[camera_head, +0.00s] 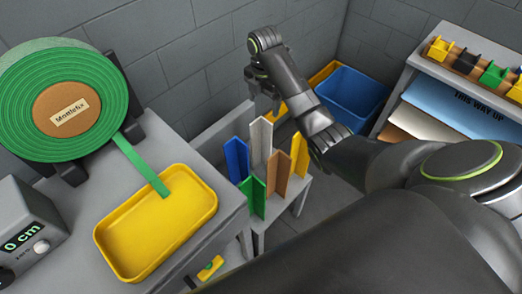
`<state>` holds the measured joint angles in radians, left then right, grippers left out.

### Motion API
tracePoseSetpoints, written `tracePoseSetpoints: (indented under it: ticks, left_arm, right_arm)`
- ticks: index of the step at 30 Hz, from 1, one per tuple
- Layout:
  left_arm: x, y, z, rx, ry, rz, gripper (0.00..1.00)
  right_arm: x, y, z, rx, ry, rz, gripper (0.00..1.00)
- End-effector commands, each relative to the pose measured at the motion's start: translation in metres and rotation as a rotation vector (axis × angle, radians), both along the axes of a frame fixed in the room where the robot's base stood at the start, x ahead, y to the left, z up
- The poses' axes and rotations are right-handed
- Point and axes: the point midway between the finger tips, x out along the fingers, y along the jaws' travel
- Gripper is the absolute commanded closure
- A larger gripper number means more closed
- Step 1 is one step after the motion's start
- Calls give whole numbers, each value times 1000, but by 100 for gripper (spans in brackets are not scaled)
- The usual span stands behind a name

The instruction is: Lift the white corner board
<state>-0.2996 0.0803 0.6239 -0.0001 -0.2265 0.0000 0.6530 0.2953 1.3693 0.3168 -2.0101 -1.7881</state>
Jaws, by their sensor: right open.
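The white corner board (261,143) stands upright among several other corner boards on a small grey stand and is the tallest of the group. Blue (237,160), brown (278,173), green (252,196) and tan-yellow (299,153) boards stand around it. My right gripper (264,103) hangs above the white board's top end in the picture, jaws open and empty. How far it is from the board in depth is hard to tell. My left gripper does not show.
At left, a bench holds a green strap roll (60,98), a yellow tray (155,222) and a grey length meter (30,232). A blue bin (352,97) stands behind my right arm. A shelf (418,62) with coloured dispensers is at right.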

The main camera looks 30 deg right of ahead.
Motion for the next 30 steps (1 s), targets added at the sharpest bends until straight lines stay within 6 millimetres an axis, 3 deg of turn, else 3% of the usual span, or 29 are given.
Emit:
tracePoseSetpoints:
  ticks: [1, 3, 11, 19, 30]
  left_arm:
    - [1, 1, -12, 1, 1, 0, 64]
    - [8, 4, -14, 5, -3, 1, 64]
    - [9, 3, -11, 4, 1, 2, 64]
    - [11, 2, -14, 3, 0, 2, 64]
    - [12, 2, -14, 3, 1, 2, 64]
  right_arm:
    - [0, 0, -16, 1, 1, 0, 25]
    - [-1, 0, -29, 0, 2, 0, 25]
    - [-1, 0, -54, 0, 2, -1, 25]
    - [-2, -1, -92, 1, 3, 0, 25]
    - [-1, -2, -101, -1, 0, 1, 27]
